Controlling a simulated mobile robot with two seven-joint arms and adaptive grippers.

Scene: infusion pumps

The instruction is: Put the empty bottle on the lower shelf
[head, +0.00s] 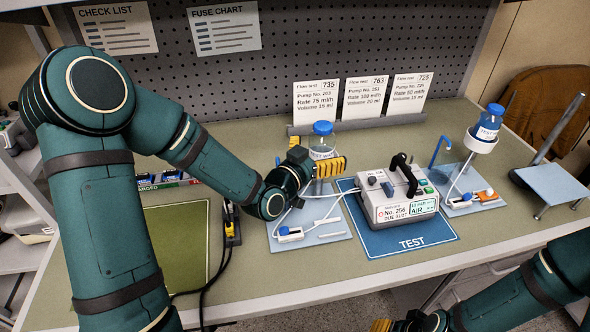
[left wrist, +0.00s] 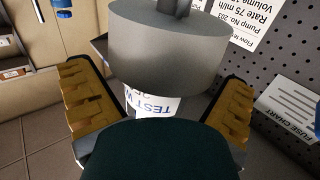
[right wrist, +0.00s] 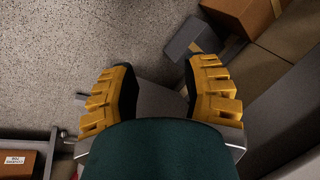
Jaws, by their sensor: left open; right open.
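A bottle with a blue cap and a TEST label (head: 322,129) stands upright at the back of the left pump set on the bench. My left gripper (head: 331,167) is open at it, its yellow fingers in front of the bottle's lower part. A second blue-capped bottle (head: 488,124) sits in a white holder at the right. I cannot tell which bottle is empty. My right gripper (right wrist: 160,95) is open and empty above the floor, below the bench front.
A pump (head: 398,197) with a black handle stands on the blue TEST mat (head: 410,240). Flow cards (head: 364,98) stand behind. A green mat (head: 176,240) lies at left. Grey shelves (head: 22,256) stand at far left. Boxes (right wrist: 245,14) are near my right gripper.

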